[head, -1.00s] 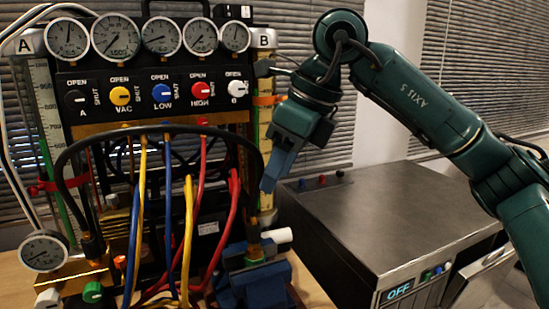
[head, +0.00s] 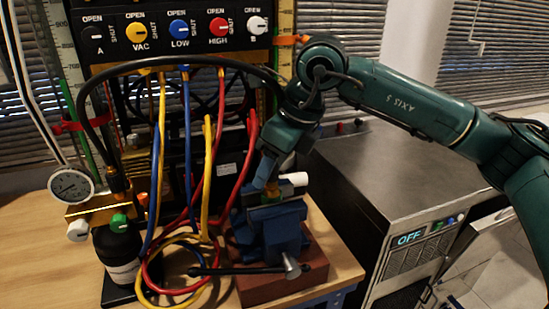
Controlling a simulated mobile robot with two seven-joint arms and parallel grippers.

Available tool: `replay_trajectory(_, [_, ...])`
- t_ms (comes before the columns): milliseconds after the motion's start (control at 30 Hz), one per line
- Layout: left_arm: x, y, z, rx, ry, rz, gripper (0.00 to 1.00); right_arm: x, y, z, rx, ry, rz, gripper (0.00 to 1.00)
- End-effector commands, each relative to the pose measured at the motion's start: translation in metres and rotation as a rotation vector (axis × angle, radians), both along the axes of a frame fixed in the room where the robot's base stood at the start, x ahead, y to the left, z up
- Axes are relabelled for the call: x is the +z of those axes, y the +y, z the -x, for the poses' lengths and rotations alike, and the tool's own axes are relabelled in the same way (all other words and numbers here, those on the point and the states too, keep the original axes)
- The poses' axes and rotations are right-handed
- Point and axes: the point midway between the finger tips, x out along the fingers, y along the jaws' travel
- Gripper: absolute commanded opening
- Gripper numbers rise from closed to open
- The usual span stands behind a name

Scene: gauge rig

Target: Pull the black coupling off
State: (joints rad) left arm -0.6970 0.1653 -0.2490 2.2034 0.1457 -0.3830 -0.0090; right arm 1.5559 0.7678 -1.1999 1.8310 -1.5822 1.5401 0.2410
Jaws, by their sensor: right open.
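A black hose (head: 180,62) arches across the front of the rig. Its left end runs down to a dark fitting (head: 117,180) on the brass block. Its right end drops behind my right gripper toward the blue vise (head: 270,232). A brass piece (head: 271,190) stands upright in the vise jaws, with a white cylinder (head: 294,180) beside it. My right gripper (head: 266,177) points down, open, with its blue fingers just above and around the brass piece. The black coupling at this hose end is mostly hidden by the gripper, so contact cannot be told. My left gripper is out of view.
Red, blue and yellow hoses (head: 207,170) hang left of the vise and coil on the table. A gauge (head: 71,186) and a green-capped bottle (head: 118,248) stand at the left. A dark box with an OFF display (head: 410,238) stands at the right.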

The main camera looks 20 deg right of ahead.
Motion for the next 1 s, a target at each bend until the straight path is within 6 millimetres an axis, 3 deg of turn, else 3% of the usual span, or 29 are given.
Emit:
replay_trajectory(100, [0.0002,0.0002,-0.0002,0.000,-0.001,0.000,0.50,0.0000,0.0001,0.0001,0.000,0.000,0.000,0.47])
replay_trajectory(667, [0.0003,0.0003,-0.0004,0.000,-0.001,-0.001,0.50,0.0005,-0.0002,0.0001,0.000,0.000,0.000,0.01])
replay_trajectory(700, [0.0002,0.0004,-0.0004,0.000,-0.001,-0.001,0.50,0.0005,-0.0003,0.0000,0.000,0.000,0.000,0.00])
replay_trajectory(733, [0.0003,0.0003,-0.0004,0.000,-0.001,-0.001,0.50,0.0005,-0.0003,0.0000,0.000,0.000,0.000,0.19])
replay_trajectory(1000, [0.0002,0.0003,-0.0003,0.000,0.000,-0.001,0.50,0.0006,-0.0003,0.0000,0.000,-0.001,0.001,0.00])
